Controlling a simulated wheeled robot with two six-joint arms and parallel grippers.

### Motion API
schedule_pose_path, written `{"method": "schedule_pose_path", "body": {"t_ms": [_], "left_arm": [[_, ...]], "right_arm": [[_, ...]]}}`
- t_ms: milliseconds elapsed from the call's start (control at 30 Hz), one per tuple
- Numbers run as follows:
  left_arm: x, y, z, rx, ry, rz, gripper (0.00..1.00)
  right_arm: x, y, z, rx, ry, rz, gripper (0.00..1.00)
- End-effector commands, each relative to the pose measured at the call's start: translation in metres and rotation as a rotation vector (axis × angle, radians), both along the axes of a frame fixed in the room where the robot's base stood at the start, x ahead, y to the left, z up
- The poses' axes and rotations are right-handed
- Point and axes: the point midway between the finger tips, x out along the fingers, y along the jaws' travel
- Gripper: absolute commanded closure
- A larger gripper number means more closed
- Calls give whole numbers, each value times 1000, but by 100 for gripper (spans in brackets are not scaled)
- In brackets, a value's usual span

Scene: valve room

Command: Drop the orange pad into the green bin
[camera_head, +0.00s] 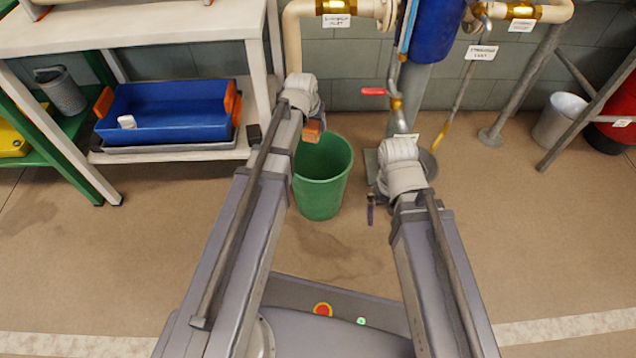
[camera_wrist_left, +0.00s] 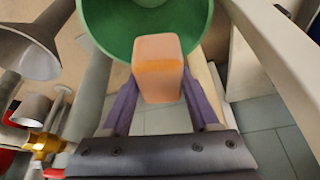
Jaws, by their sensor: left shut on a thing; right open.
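The green bin (camera_head: 321,190) stands on the floor between my two arms. The orange pad (camera_head: 314,131) shows at the tip of my left arm, at the left side of the bin's opening in the head view. In the left wrist view my left gripper (camera_wrist_left: 157,92) is shut on the orange pad (camera_wrist_left: 158,66), with a finger on each side of it. The green bin (camera_wrist_left: 150,20) shows beyond the pad there. My right gripper (camera_head: 371,207) is open to the right of the bin, mostly hidden by its wrist. I see nothing in its jaws.
A shelf at the left holds a blue tray (camera_head: 165,112) with orange ends. A blue vertical tank (camera_head: 436,30) and pipes with a red-handled valve (camera_head: 374,92) stand behind the bin. A grey bucket (camera_head: 560,119) is at the right. The floor at the right front is clear.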

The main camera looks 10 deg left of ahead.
Motion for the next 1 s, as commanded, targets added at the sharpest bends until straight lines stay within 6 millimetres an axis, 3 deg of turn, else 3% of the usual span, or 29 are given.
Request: {"method": "schedule_pose_path", "body": {"t_ms": [33, 200, 567, 600, 900, 1000], "left_arm": [[0, 0, -13, 0, 0, 0, 83], [0, 0, -30, 0, 0, 0, 83], [0, 0, -34, 0, 0, 0, 83], [0, 0, -34, 0, 0, 0, 37], [0, 0, -34, 0, 0, 0, 4], [0, 0, -34, 0, 0, 0, 4]], "right_arm": [[0, 0, -13, 0, 0, -1, 0], [0, 0, -30, 0, -1, -2, 0], [0, 0, -34, 1, -2, -2, 0], [0, 0, -34, 1, -2, -2, 0], [0, 0, -34, 1, -2, -2, 0], [0, 0, -34, 1, -2, -2, 0]]}}
